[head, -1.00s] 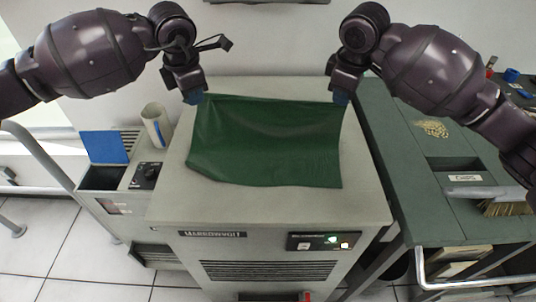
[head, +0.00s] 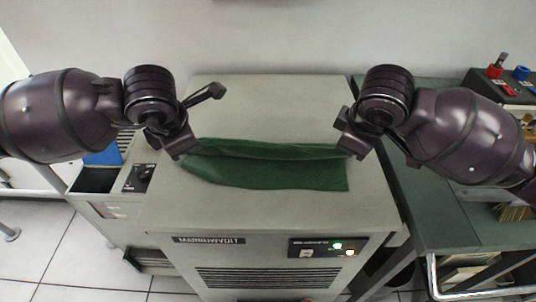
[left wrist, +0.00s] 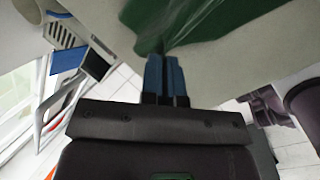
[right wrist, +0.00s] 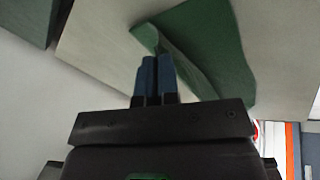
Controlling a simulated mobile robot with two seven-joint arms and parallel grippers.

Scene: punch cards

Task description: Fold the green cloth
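The green cloth (head: 275,176) lies on the grey cabinet top as a wide, shallow strip, its far part doubled toward the front with a raised ridge. My left gripper (head: 188,156) is at its left far corner; in the left wrist view the blue fingers (left wrist: 165,60) are together with cloth (left wrist: 180,22) gathered at their tips. My right gripper (head: 350,152) is at the right far corner; in the right wrist view its blue fingers (right wrist: 155,62) are together at the edge of the cloth (right wrist: 205,45). The fingertips are partly hidden in the head view.
The grey cabinet top (head: 265,105) is bare behind the cloth and in front of it. A green workbench (head: 440,215) stands on the right, with small red and blue items (head: 520,73) at its back. A lower unit with a knob (head: 143,175) stands at the left.

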